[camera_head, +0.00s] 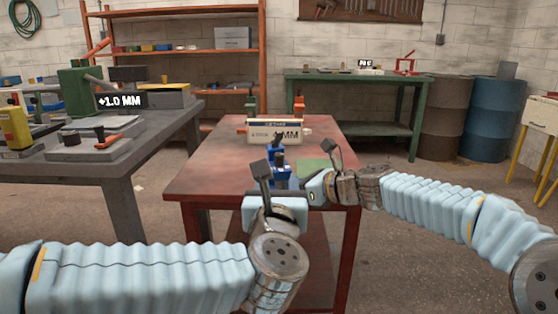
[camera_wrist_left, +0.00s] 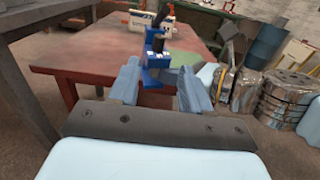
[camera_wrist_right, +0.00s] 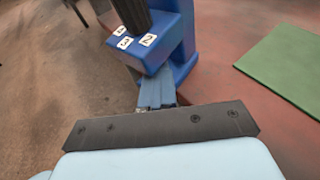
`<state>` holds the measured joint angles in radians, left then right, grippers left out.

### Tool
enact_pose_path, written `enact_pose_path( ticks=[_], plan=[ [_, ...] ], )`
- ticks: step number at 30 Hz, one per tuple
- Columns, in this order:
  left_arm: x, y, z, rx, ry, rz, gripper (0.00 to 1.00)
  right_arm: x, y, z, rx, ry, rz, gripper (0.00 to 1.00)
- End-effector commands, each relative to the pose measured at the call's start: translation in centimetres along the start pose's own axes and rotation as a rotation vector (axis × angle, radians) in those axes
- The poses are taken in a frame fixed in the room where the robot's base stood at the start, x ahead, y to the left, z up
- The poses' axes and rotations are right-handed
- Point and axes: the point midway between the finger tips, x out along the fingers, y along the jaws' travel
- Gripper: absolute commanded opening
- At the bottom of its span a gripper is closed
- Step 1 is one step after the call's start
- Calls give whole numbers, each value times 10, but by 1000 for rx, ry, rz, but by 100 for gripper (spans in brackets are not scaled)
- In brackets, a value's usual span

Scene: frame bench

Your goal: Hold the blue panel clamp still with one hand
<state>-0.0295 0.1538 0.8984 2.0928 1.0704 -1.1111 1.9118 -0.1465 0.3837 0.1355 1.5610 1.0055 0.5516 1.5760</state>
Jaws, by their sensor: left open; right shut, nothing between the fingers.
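The blue panel clamp (camera_head: 277,160) stands at the near edge of the red bench, with a dark post or handle on top. In the left wrist view the clamp (camera_wrist_left: 155,60) stands just beyond and between the spread fingers of my left gripper (camera_wrist_left: 159,84), which is open and empty. In the right wrist view the clamp (camera_wrist_right: 183,40) shows a blue block with numbered white labels. My right gripper (camera_wrist_right: 157,93) is shut and empty, its tips close under that block. Whether the tips touch it I cannot tell. In the head view my grippers partly hide the clamp's lower part.
The red bench (camera_head: 215,150) carries a cream box-like piece (camera_head: 262,134) behind the clamp. An orange clamp (camera_head: 298,106) and a green clamp (camera_head: 250,104) stand farther back. A green pad (camera_wrist_right: 285,65) lies to the right. A grey bench (camera_head: 150,125) stands left.

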Motion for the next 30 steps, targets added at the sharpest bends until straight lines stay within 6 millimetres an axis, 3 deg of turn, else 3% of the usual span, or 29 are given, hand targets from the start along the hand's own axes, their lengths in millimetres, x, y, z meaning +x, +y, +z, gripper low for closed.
enact_pose_path(
  ticks=[1,16,21,30],
  plan=[
    [5,0,0,-10,2,2,48,2,-1,-9,5,14,2,0],
    [101,0,-1,-8,2,2,48,2,-1,-9,5,14,2,0],
    [114,1,-2,-6,2,1,48,2,-1,-9,5,14,2,0],
    [116,1,-1,-4,1,1,45,2,-1,-9,5,14,2,0]
  ],
)
